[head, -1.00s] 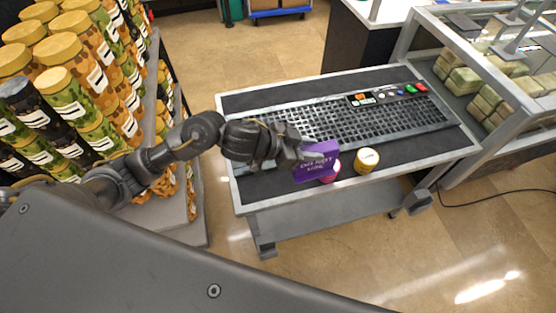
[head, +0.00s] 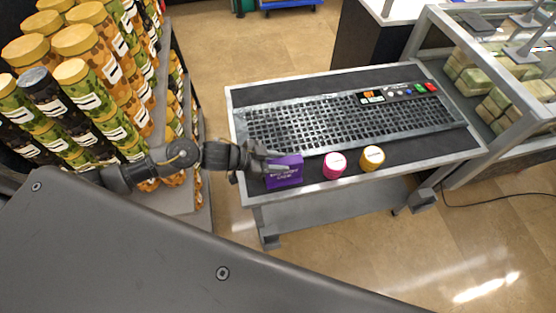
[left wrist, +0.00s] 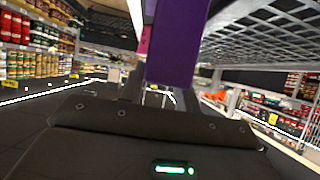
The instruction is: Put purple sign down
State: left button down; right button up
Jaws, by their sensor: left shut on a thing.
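The purple sign (head: 284,172) stands about upright at the front left corner of the cart's dark top, with pale lettering on its face. My left gripper (head: 262,160) is shut on it from the left and behind. In the left wrist view the purple sign (left wrist: 178,42) fills the space at the fingers. I cannot tell whether the sign's bottom edge touches the cart top. My right gripper is not in view.
A pink jar (head: 334,167) and a yellow jar (head: 372,158) stand right of the sign on the cart (head: 408,152). A black grate (head: 340,125) lies behind them. Shelves of stacked canisters (head: 85,75) stand at the left.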

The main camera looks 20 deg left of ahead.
pick_arm(q)
jog(key=shift+f, duration=0.35)
jog(key=shift+f, duration=0.1)
jog(key=c, duration=1)
grip_release()
jog(key=shift+a, duration=0.1)
jog(key=shift+b+v, duration=1.2)
jog(key=shift+v, duration=4.8)
jog(key=shift+d, duration=0.2)
